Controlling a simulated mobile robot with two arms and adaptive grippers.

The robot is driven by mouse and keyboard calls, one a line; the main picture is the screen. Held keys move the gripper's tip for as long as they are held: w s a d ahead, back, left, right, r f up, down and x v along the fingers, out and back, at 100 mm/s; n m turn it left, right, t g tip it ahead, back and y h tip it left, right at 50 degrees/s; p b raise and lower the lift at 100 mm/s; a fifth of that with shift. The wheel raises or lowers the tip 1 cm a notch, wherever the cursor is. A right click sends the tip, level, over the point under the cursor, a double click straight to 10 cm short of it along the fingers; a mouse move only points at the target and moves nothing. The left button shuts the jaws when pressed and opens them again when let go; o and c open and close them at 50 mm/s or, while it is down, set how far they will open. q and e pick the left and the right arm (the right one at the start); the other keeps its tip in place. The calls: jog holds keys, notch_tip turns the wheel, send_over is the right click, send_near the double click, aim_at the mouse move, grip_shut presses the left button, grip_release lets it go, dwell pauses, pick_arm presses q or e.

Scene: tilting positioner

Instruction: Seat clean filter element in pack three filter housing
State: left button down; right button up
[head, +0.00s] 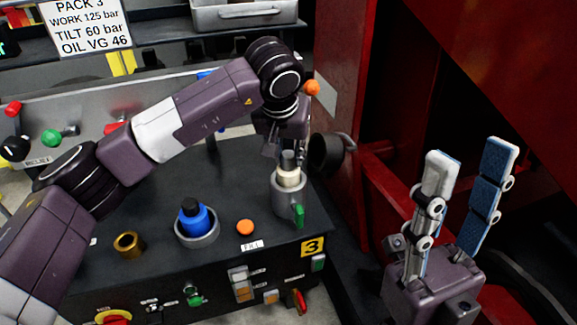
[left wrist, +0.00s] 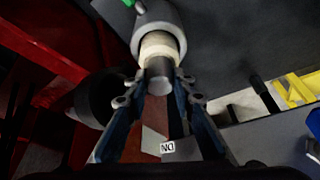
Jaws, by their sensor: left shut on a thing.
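The clean filter element (head: 289,177) is a cream cylinder with a grey top stub. It stands upright at the mouth of the grey filter housing (head: 287,203), which has a green handle on its side. A cream band shows above the rim; its lower part is hidden in the housing. My left gripper (head: 284,152) is over the housing, shut on the element's grey stub. In the left wrist view the fingers (left wrist: 160,92) flank the stub, with the cream element (left wrist: 159,46) and the housing rim (left wrist: 140,38) beyond. My right gripper (head: 466,185) is open and empty at the right.
The dark pack 3 bench top also carries a blue-and-black part in a grey ring (head: 197,222), a brass ring (head: 128,244) and an orange cap (head: 245,227). A dark round cup (head: 325,153) is close right of my left gripper. Red structure (head: 350,60) fills the right side.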

aim_at(288, 165)
pick_arm(q)
jog(key=shift+f+b, duration=0.35)
jog(key=shift+f, duration=1)
jog(key=shift+f, duration=0.1)
jog(key=c, duration=1.6)
grip_release()
